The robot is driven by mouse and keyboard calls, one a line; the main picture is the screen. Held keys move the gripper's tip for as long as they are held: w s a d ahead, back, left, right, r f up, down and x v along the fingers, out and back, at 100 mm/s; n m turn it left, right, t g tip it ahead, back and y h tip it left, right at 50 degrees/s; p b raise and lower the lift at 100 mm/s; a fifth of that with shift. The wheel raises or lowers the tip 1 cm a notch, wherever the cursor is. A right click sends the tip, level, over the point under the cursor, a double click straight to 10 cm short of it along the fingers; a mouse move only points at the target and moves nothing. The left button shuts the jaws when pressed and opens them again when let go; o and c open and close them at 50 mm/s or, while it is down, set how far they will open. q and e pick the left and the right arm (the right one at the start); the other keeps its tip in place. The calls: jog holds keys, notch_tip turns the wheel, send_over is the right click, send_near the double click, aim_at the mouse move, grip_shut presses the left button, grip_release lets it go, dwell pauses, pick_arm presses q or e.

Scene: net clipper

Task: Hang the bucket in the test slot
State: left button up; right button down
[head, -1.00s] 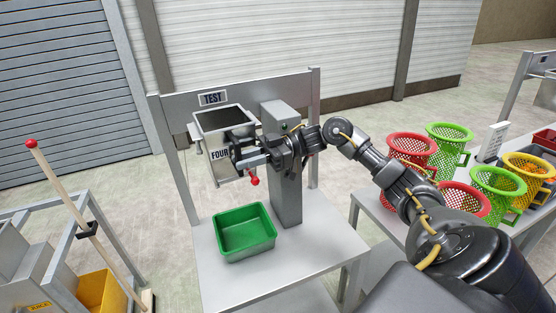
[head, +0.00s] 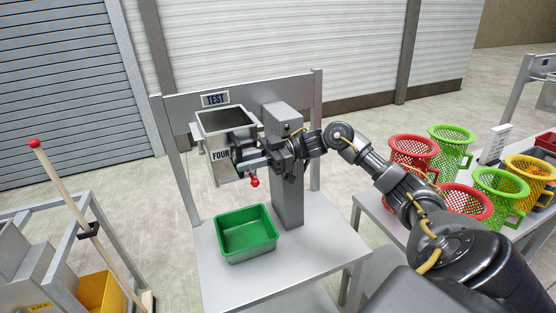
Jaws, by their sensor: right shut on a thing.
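The bucket (head: 220,172) is a grey metal box with an open top and the label FOUR on its front. It is at the test slot, just below the TEST sign (head: 215,99) on the grey frame. Whether it hangs on the frame cannot be told. My right gripper (head: 240,161) is at the bucket's right front side and shut on it; its fingers partly hide that side. My left gripper is not in view.
A grey post (head: 288,190) stands close behind my right gripper. A red knob (head: 254,182) shows just below the gripper. A green tray (head: 246,233) sits on the table below. Several net baskets (head: 413,152) stand at right.

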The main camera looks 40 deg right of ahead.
jog(key=shift+w+f, duration=0.25)
jog(key=shift+f, duration=0.25)
jog(key=c, duration=1.2)
grip_release()
jog(key=shift+f, duration=0.15)
jog(key=shift+d, duration=0.1)
